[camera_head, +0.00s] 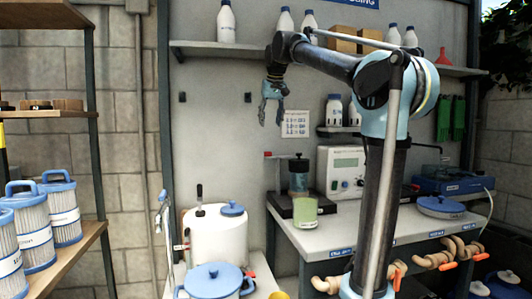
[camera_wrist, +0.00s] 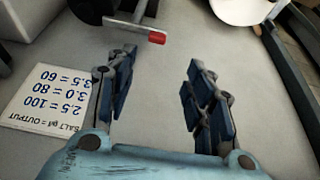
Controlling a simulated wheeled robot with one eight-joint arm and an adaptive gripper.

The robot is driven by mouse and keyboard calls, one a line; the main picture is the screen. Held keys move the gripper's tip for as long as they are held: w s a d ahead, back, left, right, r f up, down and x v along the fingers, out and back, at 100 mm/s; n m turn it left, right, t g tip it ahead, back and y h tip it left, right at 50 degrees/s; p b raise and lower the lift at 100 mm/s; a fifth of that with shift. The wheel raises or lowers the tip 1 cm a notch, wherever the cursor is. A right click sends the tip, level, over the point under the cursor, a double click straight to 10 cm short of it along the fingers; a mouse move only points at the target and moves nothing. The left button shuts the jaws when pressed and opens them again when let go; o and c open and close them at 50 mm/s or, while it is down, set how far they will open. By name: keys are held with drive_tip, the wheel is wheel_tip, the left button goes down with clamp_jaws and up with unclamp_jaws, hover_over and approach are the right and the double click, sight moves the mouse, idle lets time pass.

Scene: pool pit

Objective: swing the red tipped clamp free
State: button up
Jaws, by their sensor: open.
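The clamp shows as a thin bar with a red tip (camera_head: 268,154), reaching left from the top of a dark cylinder (camera_head: 298,178) on the bench. In the wrist view the red tip (camera_wrist: 157,38) and its grey bar lie at the top, beyond my fingertips. My gripper (camera_head: 271,117) hangs pointing down, above the red tip and apart from it. In the wrist view my gripper (camera_wrist: 160,62) has its two dark blue fingers spread with nothing between them. The clamp's pivot is too small to make out.
A green jar (camera_head: 305,213) stands in front of the cylinder, with a white meter box (camera_head: 342,171) to the right. A printed card (camera_head: 295,124) hangs on the wall behind my gripper. A white jug (camera_head: 215,240) stands lower left. A bottle shelf (camera_head: 225,48) runs above.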

drive_tip(key=x, duration=1.4)
drive_tip(key=shift+w+d, duration=0.15)
drive_tip(key=shift+d, duration=0.05)
